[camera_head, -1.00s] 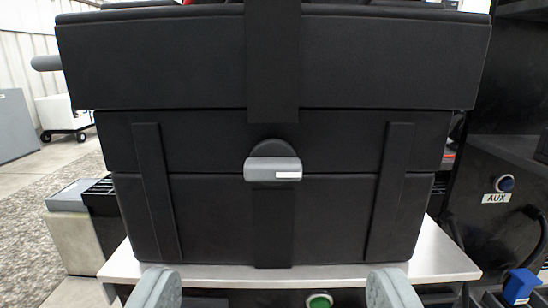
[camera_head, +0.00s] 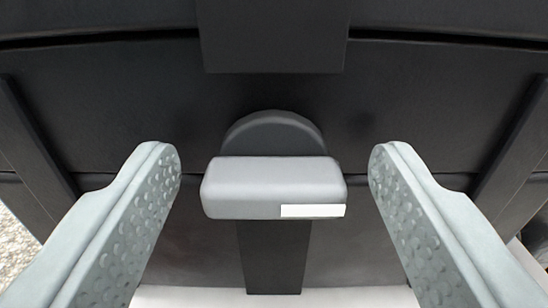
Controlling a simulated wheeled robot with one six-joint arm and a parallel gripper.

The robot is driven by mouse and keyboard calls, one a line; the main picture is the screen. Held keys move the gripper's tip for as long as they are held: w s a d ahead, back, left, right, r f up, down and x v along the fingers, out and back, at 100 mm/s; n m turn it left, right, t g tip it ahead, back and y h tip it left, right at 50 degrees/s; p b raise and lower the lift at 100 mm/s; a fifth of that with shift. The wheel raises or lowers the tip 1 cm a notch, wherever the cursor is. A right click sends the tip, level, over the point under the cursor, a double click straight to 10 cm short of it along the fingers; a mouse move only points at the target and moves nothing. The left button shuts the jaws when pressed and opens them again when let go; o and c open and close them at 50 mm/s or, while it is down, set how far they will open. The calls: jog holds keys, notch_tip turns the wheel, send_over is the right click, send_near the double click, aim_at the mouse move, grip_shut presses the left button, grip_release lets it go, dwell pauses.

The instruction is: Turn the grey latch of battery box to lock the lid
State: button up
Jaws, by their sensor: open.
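The grey latch (camera_head: 262,180) is a rounded bar lying level, with a white mark at its lower right. It sits on a dark round hub (camera_head: 275,133) on the front of the black battery box (camera_head: 420,115). The lid's black strap (camera_head: 272,38) hangs down above the latch and ends short of the hub. My gripper (camera_head: 274,175) is open, with one pale textured finger on each side of the latch. There is a gap between each finger and the latch's ends, and nothing is held.
Raised black ribs (camera_head: 30,140) stand on the box front at far left and far right. A vertical black strip (camera_head: 273,255) runs below the latch. A pale shelf edge (camera_head: 190,297) shows under the box.

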jog(key=c, duration=1)
jog(key=shift+n, duration=0.5)
jog(key=n, duration=0.3)
jog(key=shift+a+n, duration=0.1)
jog(key=shift+n, duration=0.3)
jog(key=n, duration=0.4)
jog(key=shift+f, duration=0.1)
jog(key=n, duration=0.5)
jog(key=shift+a+f, duration=0.1)
jog(key=shift+f+n, duration=0.1)
jog(key=shift+n, duration=1.9)
